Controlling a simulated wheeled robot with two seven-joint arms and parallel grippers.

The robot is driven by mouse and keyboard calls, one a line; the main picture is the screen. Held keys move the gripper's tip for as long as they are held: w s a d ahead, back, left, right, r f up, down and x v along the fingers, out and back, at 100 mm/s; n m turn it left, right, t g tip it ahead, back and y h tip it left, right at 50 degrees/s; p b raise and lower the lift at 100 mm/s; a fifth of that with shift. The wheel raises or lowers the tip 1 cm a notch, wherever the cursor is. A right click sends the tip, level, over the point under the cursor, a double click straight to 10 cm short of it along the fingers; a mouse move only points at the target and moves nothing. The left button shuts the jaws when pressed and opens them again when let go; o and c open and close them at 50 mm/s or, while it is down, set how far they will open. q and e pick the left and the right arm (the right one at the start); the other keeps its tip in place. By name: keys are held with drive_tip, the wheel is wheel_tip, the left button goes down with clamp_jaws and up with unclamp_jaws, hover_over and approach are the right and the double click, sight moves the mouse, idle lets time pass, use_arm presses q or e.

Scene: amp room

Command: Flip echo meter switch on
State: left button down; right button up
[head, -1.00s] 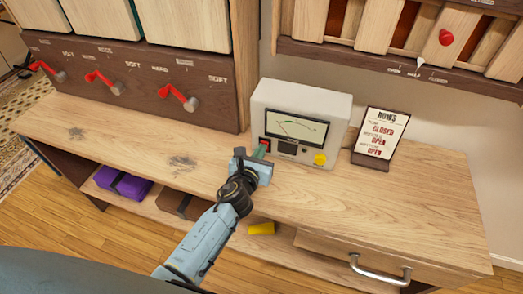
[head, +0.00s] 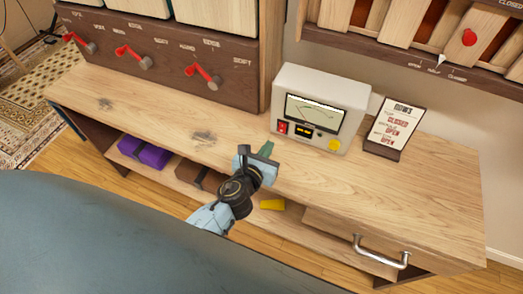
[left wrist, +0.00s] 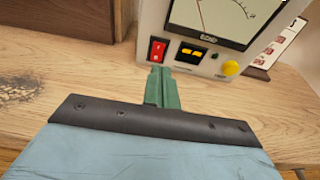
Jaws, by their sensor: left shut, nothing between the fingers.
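The echo meter (head: 320,108) is a cream box with a dial on the wooden bench. It also shows in the left wrist view (left wrist: 212,66). Its red rocker switch (head: 282,128) is at the lower left of its face and looks lit red in the left wrist view (left wrist: 157,50). A small display beside the switch glows yellow (left wrist: 193,53). My left gripper (head: 267,149) is shut and empty, in front of the meter and apart from the switch. Its green fingertips (left wrist: 160,86) point toward the switch from just below. My right gripper is not in view.
A yellow knob (head: 334,145) is at the meter's lower right. A rows sign (head: 394,126) stands to its right. Red levers (head: 203,75) line the dark panel at left. The bench top (head: 420,185) is clear at right; a drawer handle (head: 381,252) sticks out below.

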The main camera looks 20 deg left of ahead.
use_arm(q)
drive_tip(key=v, duration=0.3)
drive_tip(key=shift+s+r, duration=0.3)
drive_tip(key=shift+r, duration=0.15)
